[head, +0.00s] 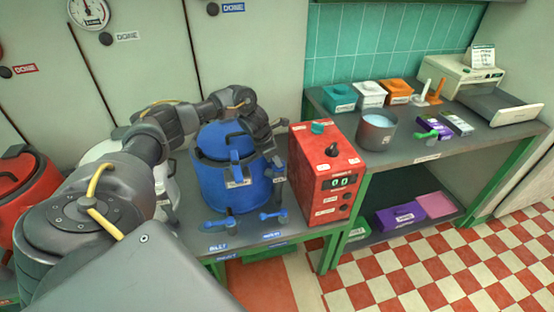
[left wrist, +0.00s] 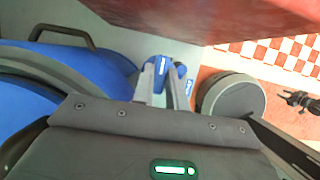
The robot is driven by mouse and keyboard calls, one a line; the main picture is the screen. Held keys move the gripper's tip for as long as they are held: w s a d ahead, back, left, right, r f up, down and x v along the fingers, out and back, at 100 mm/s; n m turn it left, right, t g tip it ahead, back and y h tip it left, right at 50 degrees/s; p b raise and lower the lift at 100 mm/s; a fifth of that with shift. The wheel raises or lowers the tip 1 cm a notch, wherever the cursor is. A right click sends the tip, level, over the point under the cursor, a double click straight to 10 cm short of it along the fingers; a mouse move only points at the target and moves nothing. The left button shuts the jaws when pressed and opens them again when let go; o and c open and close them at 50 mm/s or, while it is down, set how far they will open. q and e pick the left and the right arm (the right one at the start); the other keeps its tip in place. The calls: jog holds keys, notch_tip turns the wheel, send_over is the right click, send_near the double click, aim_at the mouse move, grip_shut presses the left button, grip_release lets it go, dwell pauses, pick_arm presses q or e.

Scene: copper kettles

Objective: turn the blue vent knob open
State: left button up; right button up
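The blue kettle (head: 215,185) stands on the grey bench, with a dark handle on its lid; its blue side also fills the left of the left wrist view (left wrist: 95,62). Two blue lever-like knobs lie at the bench front, a left one (head: 218,223) and a right one (head: 273,216); their labels are too small to read surely. My left arm reaches over the kettle. My left gripper (head: 279,160) points down between kettle and red box. In the left wrist view its fingers (left wrist: 164,72) are apart, with a blue part (left wrist: 181,70) at the tips; contact is unclear.
A red control box (head: 325,175) with a green knob stands close right of my left gripper. A side bench (head: 425,150) holds a pot (head: 376,132), boxes and tools. A dark claw-like part (left wrist: 300,101), possibly my right gripper, shows over the checkered floor.

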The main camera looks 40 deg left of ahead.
pick_arm(q)
grip_shut()
